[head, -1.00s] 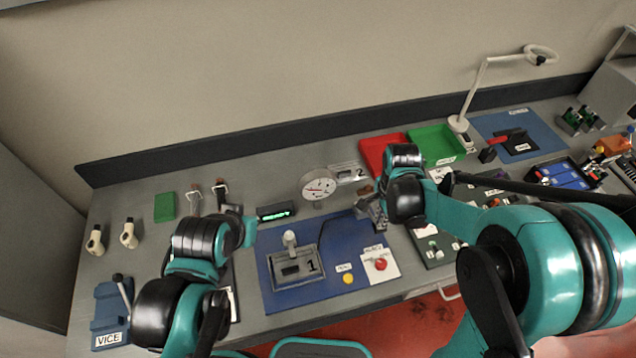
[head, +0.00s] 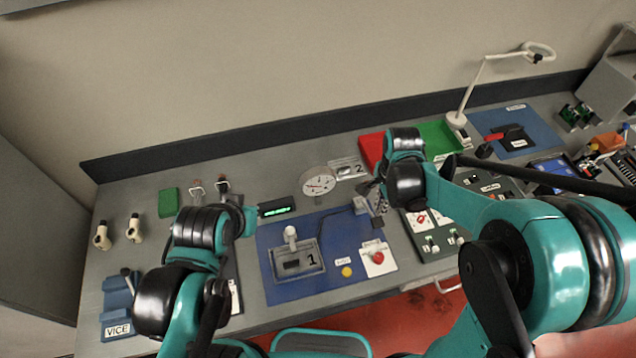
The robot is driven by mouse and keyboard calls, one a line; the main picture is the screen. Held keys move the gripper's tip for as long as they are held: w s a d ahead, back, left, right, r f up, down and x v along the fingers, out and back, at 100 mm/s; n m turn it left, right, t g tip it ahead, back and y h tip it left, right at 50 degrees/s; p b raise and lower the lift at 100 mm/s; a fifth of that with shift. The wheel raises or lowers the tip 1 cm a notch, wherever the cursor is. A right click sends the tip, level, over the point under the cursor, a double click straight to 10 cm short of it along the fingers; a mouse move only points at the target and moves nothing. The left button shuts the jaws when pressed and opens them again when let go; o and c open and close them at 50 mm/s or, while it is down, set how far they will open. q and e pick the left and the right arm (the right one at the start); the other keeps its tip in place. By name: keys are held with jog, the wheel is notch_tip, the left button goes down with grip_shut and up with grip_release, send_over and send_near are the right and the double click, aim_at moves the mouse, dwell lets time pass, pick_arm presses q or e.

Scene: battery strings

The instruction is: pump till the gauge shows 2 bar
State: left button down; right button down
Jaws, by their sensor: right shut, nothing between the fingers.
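The round white gauge (head: 318,182) stands at the back of the bench with a red needle; its numbers are too small to read. In front of it, a grey unit marked 1 (head: 298,262) with an upright white handle (head: 290,236) sits on a blue mat (head: 318,284); I cannot tell whether this is the pump. My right gripper (head: 373,203) is shut and empty at the mat's back right corner, right of the gauge and apart from the white handle. My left gripper (head: 238,210) is mostly hidden by its own arm, left of the mat, near a display with green digits (head: 277,207).
A yellow button (head: 347,272) and a red button (head: 378,258) on a white plate are at the mat's right. A vice (head: 117,310) stands front left. Red and green trays (head: 440,137) and a lamp (head: 457,120) stand back right. A dark cable crosses the mat.

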aim_at(378, 223)
jog(key=shift+f, duration=0.1)
jog(key=shift+s+d+f+b, duration=0.1)
jog(key=shift+s+f+b, duration=0.1)
jog(key=shift+f+b, duration=1.4)
jog(key=shift+s+d+f+b, duration=0.1)
jog(key=shift+s+f+b, duration=0.05)
jog(key=shift+f+b, duration=1.45)
jog(key=shift+s+f+b, duration=0.2)
jog(key=shift+f+b, duration=1.1)
jog(key=shift+f, duration=0.5)
jog(key=shift+r, duration=0.1)
jog(key=shift+w+a+r+p, duration=0.1)
jog(key=shift+w+r+p, duration=0.05)
jog(key=shift+r+p, duration=1.3)
jog(key=shift+w+a+r+p, duration=0.1)
jog(key=shift+w+r+p, duration=0.1)
jog(key=shift+r+p, duration=1.3)
jog(key=shift+w+r+p, duration=0.15)
jog(key=shift+r+p, duration=0.7)
jog(key=shift+r, duration=1.2)
jog(key=shift+f, duration=0.15)
